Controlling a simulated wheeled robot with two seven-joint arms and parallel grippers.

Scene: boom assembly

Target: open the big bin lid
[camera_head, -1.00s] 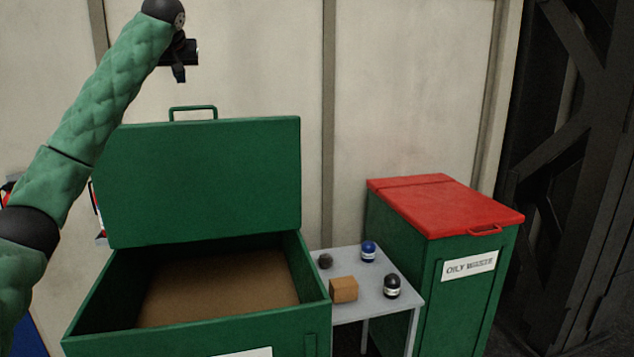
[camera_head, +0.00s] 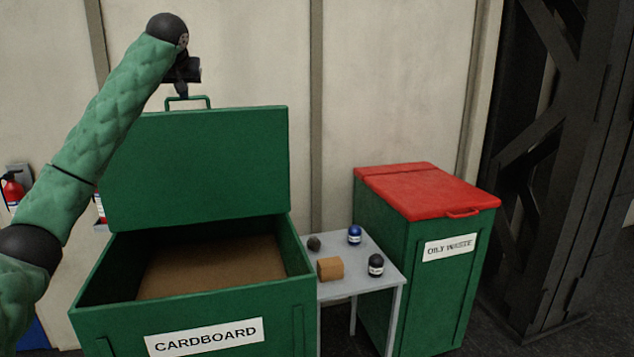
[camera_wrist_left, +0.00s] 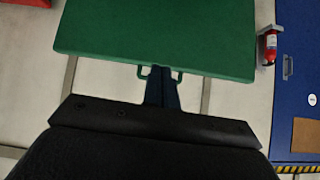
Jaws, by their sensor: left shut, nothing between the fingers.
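The big green bin (camera_head: 85,322) labelled CARDBOARD stands at the front left in the head view. Its green lid (camera_head: 195,165) is raised upright at the back, and the brown inside of the bin shows. The lid's handle (camera_head: 188,101) is on the top edge. My left gripper (camera_head: 182,90) is shut and empty, right by the handle. In the left wrist view the shut fingers (camera_wrist_left: 162,72) overlap the handle in the picture, at the edge of the lid (camera_wrist_left: 155,35). I cannot tell whether they touch it. My right gripper is not in view.
A small grey table (camera_head: 345,289) right of the bin holds a brown block (camera_head: 330,268), a blue-topped jar (camera_head: 355,234), a black jar (camera_head: 376,265) and a dark ball (camera_head: 314,243). A red-lidded OILY WASTE bin (camera_head: 425,190) stands further right. A fire extinguisher (camera_head: 12,190) is at the left.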

